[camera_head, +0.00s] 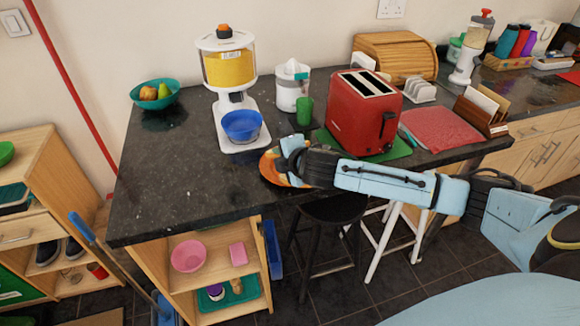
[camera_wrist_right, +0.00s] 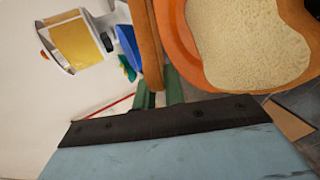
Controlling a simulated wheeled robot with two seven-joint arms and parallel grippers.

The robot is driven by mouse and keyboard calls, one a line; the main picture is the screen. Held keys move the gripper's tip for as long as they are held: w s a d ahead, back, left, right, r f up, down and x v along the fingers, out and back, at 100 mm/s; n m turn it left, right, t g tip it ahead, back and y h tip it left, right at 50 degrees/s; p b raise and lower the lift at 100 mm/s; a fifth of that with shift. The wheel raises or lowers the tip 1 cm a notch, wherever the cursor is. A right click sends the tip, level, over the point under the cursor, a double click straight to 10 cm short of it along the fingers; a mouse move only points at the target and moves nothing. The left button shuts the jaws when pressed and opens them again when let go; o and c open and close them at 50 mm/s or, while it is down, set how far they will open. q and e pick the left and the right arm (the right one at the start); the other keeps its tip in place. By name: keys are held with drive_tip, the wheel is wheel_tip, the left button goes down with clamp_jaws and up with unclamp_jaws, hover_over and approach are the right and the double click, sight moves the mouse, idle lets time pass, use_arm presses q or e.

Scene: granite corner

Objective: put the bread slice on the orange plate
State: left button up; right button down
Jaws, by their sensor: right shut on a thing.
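The orange plate (camera_head: 266,174) lies near the counter's front edge, partly hidden by my right gripper (camera_head: 288,165). In the right wrist view, the plate's rim (camera_wrist_right: 183,52) curves around a pale, bread-like slice face (camera_wrist_right: 250,45) that appears to lie on it. My right gripper, also in the right wrist view (camera_wrist_right: 158,92), is shut on a thin orange-brown piece (camera_wrist_right: 146,40), seen edge-on, which looks like the crust of a bread slice. It shows apart from the plate, above it. My left gripper is not in view.
The red toaster (camera_head: 363,112) stands on a green mat to the right of the plate. The white dispenser with a blue bowl (camera_head: 241,124) stands behind and left. A green cup (camera_head: 305,110) stands behind the gripper. The counter's left part (camera_head: 165,190) is clear.

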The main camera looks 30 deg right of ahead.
drive_tip(key=c, duration=1.6)
unclamp_jaws()
drive_tip(key=p+v, duration=0.6)
drive_tip(key=v, duration=0.1)
drive_tip(key=shift+r, duration=0.15)
drive_tip(key=shift+s+r, duration=0.15)
drive_tip(key=shift+s, duration=0.35)
drive_tip(key=s+r+p, duration=0.1)
drive_tip(key=r+p, duration=0.1)
drive_tip(key=p, duration=0.1)
drive_tip(key=r+p, duration=0.2)
drive_tip(key=r, duration=0.1)
drive_tip(key=s+r+p, duration=0.1)
drive_tip(key=r+p, duration=0.1)
drive_tip(key=p, duration=0.1)
drive_tip(key=shift+s+r+p, duration=0.2)
drive_tip(key=shift+s+p, duration=0.1)
drive_tip(key=shift+p, duration=0.05)
